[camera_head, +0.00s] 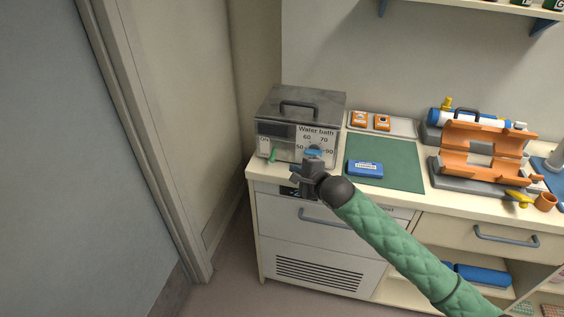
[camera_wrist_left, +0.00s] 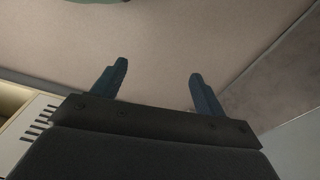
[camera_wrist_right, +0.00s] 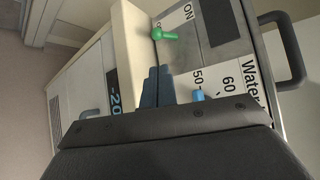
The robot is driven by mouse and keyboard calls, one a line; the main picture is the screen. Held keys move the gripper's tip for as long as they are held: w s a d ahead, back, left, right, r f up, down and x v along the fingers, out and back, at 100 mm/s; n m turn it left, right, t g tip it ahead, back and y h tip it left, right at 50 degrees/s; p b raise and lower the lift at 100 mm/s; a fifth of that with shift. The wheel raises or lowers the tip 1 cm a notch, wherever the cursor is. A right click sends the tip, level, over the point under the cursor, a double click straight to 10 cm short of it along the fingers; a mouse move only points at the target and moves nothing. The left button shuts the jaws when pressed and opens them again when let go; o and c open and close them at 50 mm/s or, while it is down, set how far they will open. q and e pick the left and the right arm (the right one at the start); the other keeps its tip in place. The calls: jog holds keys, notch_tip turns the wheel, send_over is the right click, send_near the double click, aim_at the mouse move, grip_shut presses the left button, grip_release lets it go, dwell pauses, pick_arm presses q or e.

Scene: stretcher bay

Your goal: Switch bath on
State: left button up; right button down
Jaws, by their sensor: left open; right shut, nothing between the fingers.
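The water bath (camera_head: 272,106) is a grey metal box with a lidded top and handle, on the left end of the counter. Its front has a small green switch lever (camera_head: 273,155) near an ON label, and a blue dial with temperature marks. The lever (camera_wrist_right: 165,35) and part of the blue dial (camera_wrist_right: 198,95) show in the right wrist view. I cannot tell surely which way the lever is set. My right gripper (camera_head: 294,173) is shut and empty, before the bath's front, just below the lever and apart from it. My left gripper (camera_wrist_left: 160,85) is open and empty, over the floor.
A green mat (camera_head: 402,165) with a blue box (camera_head: 365,168) lies right of the bath. Behind it is a tray (camera_head: 398,124) with orange items. An orange open holder (camera_head: 470,165) stands further right. Wall and door frame are close on the left.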

aim_at(281, 170)
jog(key=p+x, duration=0.3)
jog(key=x, duration=0.5)
jog(key=shift+w+a, duration=0.1)
jog(key=shift+w, duration=0.05)
pick_arm(q)
notch_tip(281, 170, down, 8)
jog(key=s+a, duration=0.2)
jog(key=shift+a+t+p, duration=0.2)
jog(key=shift+t+p, duration=0.1)
pick_arm(e)
jog(key=shift+x, duration=0.8)
pick_arm(q)
jog(key=shift+a, duration=0.15)
pick_arm(e)
jog(key=shift+f, duration=0.1)
